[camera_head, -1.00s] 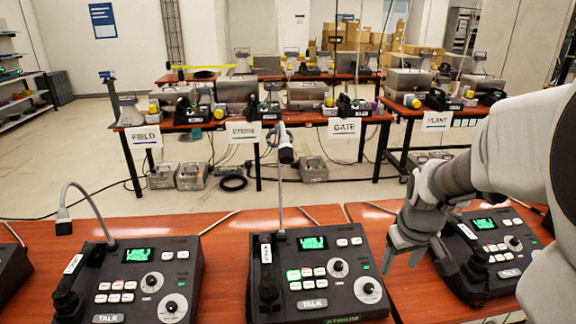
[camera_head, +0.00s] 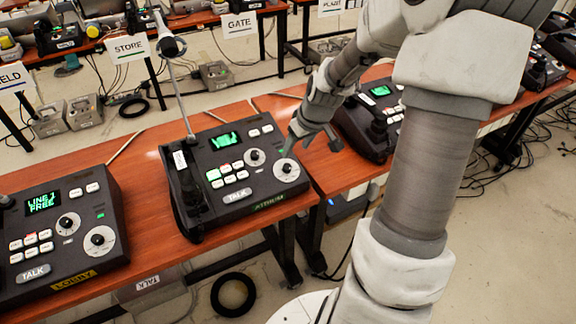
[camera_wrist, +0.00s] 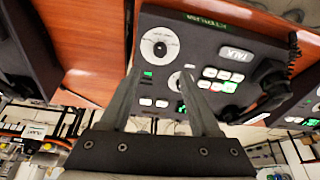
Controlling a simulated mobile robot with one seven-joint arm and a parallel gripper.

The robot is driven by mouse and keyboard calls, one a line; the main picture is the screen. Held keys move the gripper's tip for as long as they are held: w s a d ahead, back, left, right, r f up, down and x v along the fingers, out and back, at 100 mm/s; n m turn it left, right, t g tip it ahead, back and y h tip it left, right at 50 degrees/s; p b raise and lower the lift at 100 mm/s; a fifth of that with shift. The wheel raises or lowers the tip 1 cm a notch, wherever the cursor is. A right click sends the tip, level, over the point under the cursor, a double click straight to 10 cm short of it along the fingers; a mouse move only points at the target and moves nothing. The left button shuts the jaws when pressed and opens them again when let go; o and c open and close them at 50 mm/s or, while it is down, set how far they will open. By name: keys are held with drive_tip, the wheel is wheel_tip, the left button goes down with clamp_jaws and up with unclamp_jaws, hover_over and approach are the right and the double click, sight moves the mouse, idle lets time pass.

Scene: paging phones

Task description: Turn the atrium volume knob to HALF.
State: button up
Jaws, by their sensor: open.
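The atrium phone (camera_head: 218,150) is a black desk unit with a green ATRIUM label (camera_head: 270,201) on its front edge. It has two white-ringed knobs, an upper one (camera_head: 254,157) and a lower right one (camera_head: 286,170). Their printed marks are too small to read. My gripper (camera_head: 311,147) is open and empty, just behind and right of the lower right knob. In the wrist view my open fingers (camera_wrist: 158,78) point toward the panel, with the lower right knob (camera_wrist: 160,46) near the left fingertip and the other knob (camera_wrist: 181,80) between them and the right finger.
The lobby phone (camera_head: 62,235) stands to the left and another phone (camera_head: 375,115) to the right, beyond a gap between tables. The atrium phone's handset (camera_head: 187,185) and upright gooseneck microphone (camera_head: 178,85) are on its left side. Bare red tabletop (camera_head: 320,170) lies right of it.

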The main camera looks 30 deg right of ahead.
sight(287, 166)
drive_tip(key=b+x, duration=0.1)
drive_tip(key=x, duration=0.9)
drive_tip(key=shift+w+f+b, duration=0.15)
drive_tip(key=shift+f+b, duration=0.05)
drive_tip(key=shift+b, duration=0.1)
clamp_jaws()
